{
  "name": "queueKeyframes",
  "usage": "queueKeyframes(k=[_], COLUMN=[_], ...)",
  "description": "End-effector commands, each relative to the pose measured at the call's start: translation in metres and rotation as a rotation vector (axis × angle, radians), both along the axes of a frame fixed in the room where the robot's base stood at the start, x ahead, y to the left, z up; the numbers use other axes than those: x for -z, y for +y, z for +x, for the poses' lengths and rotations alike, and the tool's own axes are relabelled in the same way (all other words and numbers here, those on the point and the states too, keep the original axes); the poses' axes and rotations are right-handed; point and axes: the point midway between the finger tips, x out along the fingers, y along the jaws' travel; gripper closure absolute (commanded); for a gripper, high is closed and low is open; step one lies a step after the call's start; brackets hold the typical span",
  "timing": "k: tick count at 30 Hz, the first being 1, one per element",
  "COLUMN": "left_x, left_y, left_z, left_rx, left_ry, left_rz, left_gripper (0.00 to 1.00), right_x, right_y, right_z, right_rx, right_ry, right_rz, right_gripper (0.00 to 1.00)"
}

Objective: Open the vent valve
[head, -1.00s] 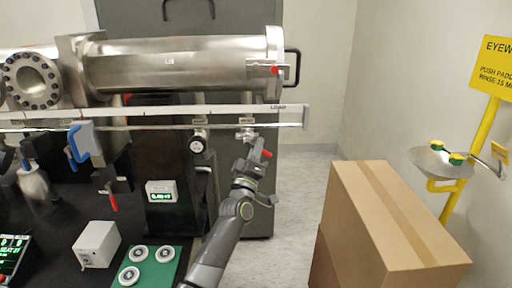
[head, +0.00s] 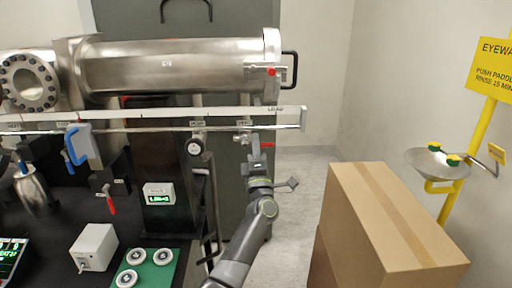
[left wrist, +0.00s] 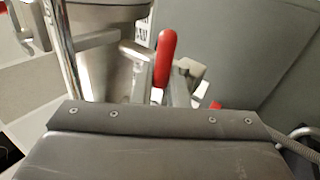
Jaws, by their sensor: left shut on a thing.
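A small valve (head: 244,137) hangs under the rail's right end, below the steel chamber. The contact is partly hidden behind the wrist housing in the left wrist view. My right gripper is not in view.
The steel chamber (head: 170,65) with a red-knobbed door clamp (head: 271,72) is above. A round gauge (head: 195,147) and a green digital readout (head: 159,195) are to the left. A cardboard box (head: 365,225) and eyewash basin (head: 438,163) stand right. Floor between is clear.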

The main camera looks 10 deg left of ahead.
Motion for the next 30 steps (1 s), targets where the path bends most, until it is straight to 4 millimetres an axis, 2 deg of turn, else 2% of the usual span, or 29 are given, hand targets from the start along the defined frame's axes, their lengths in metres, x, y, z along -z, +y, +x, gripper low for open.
queueKeyframes(k=[14,15,18,30], left_x=[-0.0064,-0.0067,-0.0063,-0.0029], left_y=[0.0001,0.0001,0.0001,0.0001], left_z=[-0.0004,-0.0005,-0.0005,0.0], left_rx=[0.001,0.001,0.0,0.001], left_ry=[-0.015,-0.015,-0.015,-0.008], left_rz=[-0.016,-0.016,-0.015,-0.013], left_gripper=[1.0,0.83,0.7,0.69], right_x=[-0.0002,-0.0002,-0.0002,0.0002], right_y=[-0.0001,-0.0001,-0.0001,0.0], right_z=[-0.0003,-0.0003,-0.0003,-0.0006], right_rx=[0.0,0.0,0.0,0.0], right_ry=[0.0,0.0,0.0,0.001], right_rz=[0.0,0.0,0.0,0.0], right_gripper=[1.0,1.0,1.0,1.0])
